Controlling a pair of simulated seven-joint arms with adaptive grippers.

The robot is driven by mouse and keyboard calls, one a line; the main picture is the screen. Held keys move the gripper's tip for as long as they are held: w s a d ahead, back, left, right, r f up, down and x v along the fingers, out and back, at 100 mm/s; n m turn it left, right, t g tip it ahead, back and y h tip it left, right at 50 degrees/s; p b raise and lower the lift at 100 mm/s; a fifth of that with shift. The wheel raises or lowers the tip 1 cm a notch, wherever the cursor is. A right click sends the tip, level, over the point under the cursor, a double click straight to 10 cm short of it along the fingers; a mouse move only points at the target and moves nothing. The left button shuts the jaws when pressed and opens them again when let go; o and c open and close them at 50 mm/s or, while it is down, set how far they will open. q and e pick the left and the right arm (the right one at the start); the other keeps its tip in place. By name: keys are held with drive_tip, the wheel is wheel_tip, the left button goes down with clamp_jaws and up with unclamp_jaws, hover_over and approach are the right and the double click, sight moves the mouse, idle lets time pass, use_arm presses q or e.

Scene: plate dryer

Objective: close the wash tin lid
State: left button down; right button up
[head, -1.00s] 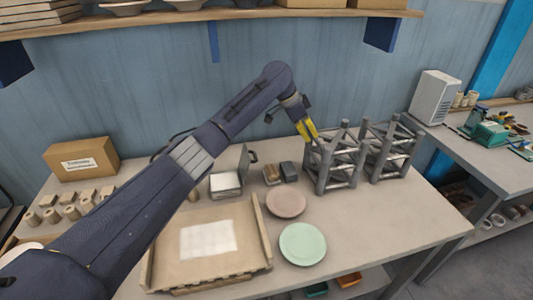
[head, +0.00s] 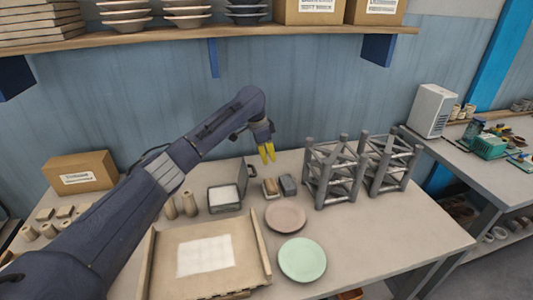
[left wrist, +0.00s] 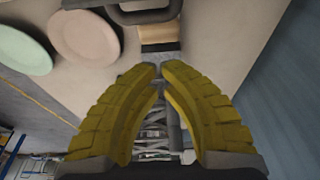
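The wash tin (head: 224,207) is a grey, box-shaped tin with a white inside, left of centre on the bench in the head view. Its lid (head: 242,184) stands upright along the tin's right side, open, with a dark handle on its outer side. In the left wrist view a dark handle loop (left wrist: 140,14) shows at the top edge. My left gripper (head: 268,157) has yellow fingers pointing down, above the bench to the right of and behind the lid, apart from it. In the left wrist view its fingertips (left wrist: 159,67) nearly meet, with nothing between them. My right gripper is out of view.
A brown block (head: 270,187) and a dark grey block (head: 288,185) sit right of the tin. A pink plate (head: 285,217), green plate (head: 302,260) and grey racks (head: 333,172) lie further right. A tray (head: 160,265) is in front. A shelf (head: 300,31) overhangs the back.

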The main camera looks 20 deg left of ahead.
use_arm(q)
drive_tip(key=x, duration=0.6)
drive_tip(key=shift+d, duration=0.1)
drive_tip(key=shift+s+a+r, duration=0.25)
drive_tip(key=shift+a, duration=0.25)
drive_tip(key=shift+s+a+r, duration=0.25)
drive_tip(key=shift+a, duration=0.25)
drive_tip(key=shift+s+a+r, duration=0.4)
drive_tip(key=shift+a, duration=0.2)
